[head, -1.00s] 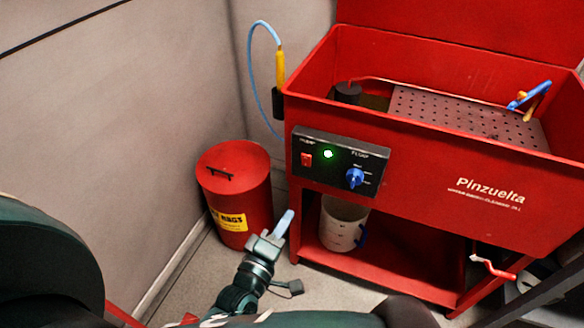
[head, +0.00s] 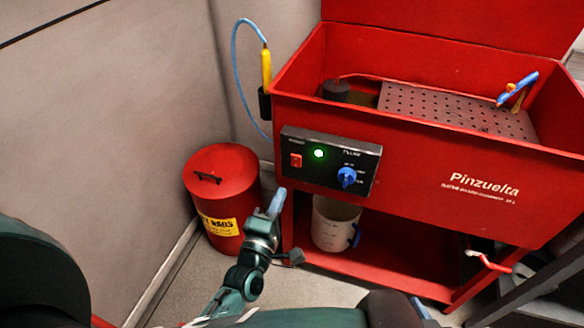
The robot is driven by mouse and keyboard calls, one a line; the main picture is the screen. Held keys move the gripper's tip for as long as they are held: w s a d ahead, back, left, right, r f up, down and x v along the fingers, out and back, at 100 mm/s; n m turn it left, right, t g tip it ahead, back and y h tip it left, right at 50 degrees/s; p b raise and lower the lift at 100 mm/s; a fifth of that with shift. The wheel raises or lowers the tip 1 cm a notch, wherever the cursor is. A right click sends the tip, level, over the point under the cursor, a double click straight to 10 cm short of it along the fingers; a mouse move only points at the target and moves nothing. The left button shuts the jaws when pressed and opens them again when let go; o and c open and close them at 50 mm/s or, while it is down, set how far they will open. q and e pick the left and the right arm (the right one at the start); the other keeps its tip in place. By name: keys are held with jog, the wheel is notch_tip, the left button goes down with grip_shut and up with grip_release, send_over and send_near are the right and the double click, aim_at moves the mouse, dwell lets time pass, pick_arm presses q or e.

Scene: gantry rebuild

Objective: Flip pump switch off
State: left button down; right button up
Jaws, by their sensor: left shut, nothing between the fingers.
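The pump switch (head: 296,160) is a small red rocker at the left end of the black control panel (head: 330,182) on the front of the red parts washer (head: 440,180). A green light (head: 319,153) glows to its right, and a blue knob (head: 347,177) sits farther right. My left gripper (head: 277,202) is shut and empty, its pale blue fingertips pointing up. In the picture it is below and left of the switch, apart from it. Whether the rocker is pressed on or off is too small to tell. My right gripper is not in view.
A red lidded bin (head: 222,185) stands left of the washer by the wall. A white bucket (head: 332,225) stands on the washer's lower shelf. A blue hose (head: 236,75) loops at the washer's left side. A red-handled valve (head: 490,262) sticks out at lower right.

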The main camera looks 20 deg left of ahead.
aim_at(296, 158)
pick_arm(q)
jog(key=w, duration=0.6)
jog(key=w+r, duration=0.1)
jog(key=w, duration=0.2)
jog(key=shift+d, duration=0.15)
jog(key=shift+w, duration=0.1)
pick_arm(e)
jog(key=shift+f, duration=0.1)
pick_arm(q)
jog(key=shift+w+r, duration=0.2)
jog(key=shift+r, duration=0.05)
jog(key=shift+s, duration=0.1)
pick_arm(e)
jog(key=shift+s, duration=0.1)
